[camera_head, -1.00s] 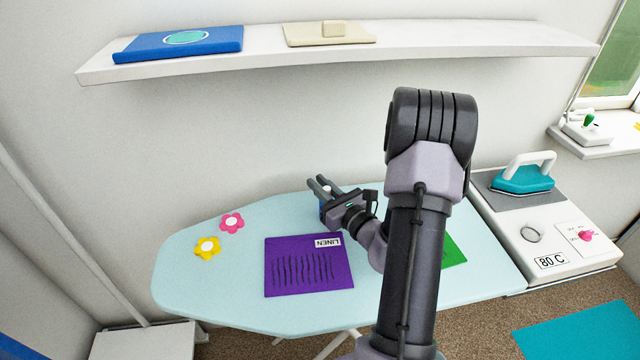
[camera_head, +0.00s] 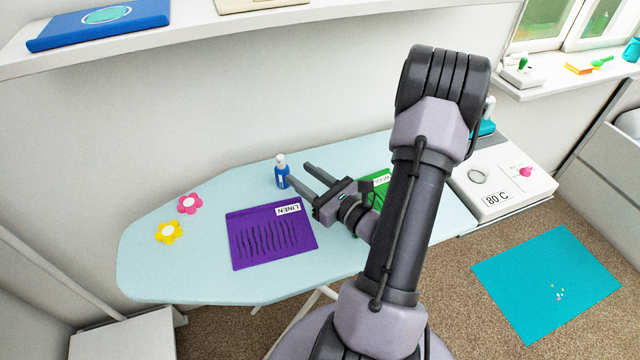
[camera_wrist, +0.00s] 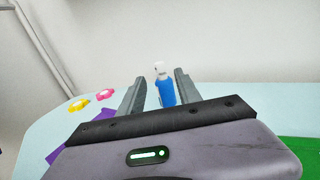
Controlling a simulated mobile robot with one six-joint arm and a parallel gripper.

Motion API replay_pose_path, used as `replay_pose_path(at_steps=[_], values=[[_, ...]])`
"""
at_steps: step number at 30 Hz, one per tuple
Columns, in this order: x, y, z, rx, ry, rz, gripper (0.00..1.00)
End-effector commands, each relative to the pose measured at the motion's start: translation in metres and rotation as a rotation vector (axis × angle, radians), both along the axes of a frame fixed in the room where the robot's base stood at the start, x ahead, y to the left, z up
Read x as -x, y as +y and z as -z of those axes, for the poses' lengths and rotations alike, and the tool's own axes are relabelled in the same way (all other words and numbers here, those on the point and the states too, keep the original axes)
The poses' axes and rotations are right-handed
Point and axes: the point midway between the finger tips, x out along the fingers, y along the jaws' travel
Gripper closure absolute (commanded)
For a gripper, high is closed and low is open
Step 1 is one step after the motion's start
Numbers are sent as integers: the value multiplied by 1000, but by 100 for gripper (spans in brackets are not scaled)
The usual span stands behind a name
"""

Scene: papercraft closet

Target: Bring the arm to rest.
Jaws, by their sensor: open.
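My gripper (camera_head: 300,174) is open and empty over the back of the light blue ironing board (camera_head: 170,270). Its two fingers point toward the wall and a little left. A small blue bottle with a white cap (camera_head: 282,173) stands upright on the board, just beyond the left fingertip. In the wrist view the bottle (camera_wrist: 166,92) shows between the two fingers, farther out than they are. My arm hides part of the board's right side and most of the iron.
A purple LINEN sheet (camera_head: 272,240), a green sheet (camera_head: 376,183), a pink flower (camera_head: 190,203) and a yellow flower (camera_head: 169,232) lie on the board. A white shelf (camera_head: 200,28) hangs above. A white unit (camera_head: 505,180) stands right; a teal mat (camera_head: 545,280) lies on the floor.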

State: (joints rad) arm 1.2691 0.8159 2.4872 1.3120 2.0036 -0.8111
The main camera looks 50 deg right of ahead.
Motion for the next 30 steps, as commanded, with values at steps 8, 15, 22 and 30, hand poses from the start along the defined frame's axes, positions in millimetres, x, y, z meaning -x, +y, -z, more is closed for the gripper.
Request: replay_pose_path(at_steps=[8, 15, 22, 30], values=[[55, 5, -1, -1, 0, 3, 60], [52, 18, -7, 22, 1, -56, 60], [14, 205, -71, 413, 102, -891, 60], [100, 315, -91, 1644, 319, -1660, 60]])
